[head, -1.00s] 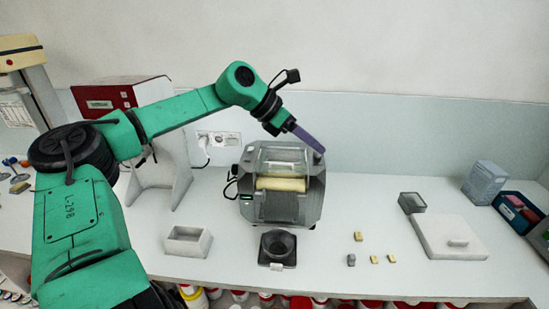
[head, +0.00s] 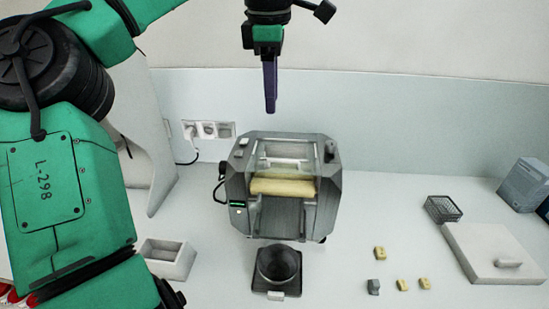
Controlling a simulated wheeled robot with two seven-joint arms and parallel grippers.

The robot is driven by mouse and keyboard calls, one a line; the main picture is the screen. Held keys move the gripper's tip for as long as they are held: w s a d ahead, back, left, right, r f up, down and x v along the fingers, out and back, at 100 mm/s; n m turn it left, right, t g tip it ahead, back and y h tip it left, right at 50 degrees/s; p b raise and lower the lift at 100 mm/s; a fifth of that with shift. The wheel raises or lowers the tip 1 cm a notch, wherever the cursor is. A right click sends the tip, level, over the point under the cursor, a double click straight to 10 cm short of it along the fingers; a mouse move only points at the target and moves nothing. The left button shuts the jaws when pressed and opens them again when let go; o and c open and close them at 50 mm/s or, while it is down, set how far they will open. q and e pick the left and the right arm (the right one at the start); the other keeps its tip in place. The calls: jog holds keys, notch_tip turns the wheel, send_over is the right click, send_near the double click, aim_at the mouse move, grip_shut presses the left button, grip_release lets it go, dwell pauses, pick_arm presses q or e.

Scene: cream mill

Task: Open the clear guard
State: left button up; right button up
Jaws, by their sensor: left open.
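The mill (head: 325,205) is a dark grey machine standing on the white bench. Its clear guard (head: 286,150) shows as a see-through cover at the top front, over a cream-coloured roller (head: 283,187). I cannot tell for certain whether the guard is closed or lifted. My left gripper (head: 270,105) hangs above and behind the top of the mill, with its purple fingers pointing down. It is open and empty, and apart from the guard. My right gripper is not in view.
A dark round pot (head: 278,266) stands in front of the mill. A pale open box (head: 168,259) is at left. Several small yellow blocks (head: 380,253) lie at right, near a white lidded block (head: 490,255) and a dark basket (head: 442,209). Wall sockets (head: 208,130) are behind.

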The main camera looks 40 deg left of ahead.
pick_arm(q)
jog(key=f, duration=0.1)
jog(key=p, duration=0.2)
send_over(274, 169)
notch_tip(274, 169, down, 13)
jog(key=shift+s+f, duration=0.1)
jog(key=shift+f+b, duration=0.15)
jog(key=shift+b, duration=0.15)
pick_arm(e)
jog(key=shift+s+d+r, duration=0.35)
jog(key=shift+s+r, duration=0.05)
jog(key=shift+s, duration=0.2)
pick_arm(q)
grip_shut()
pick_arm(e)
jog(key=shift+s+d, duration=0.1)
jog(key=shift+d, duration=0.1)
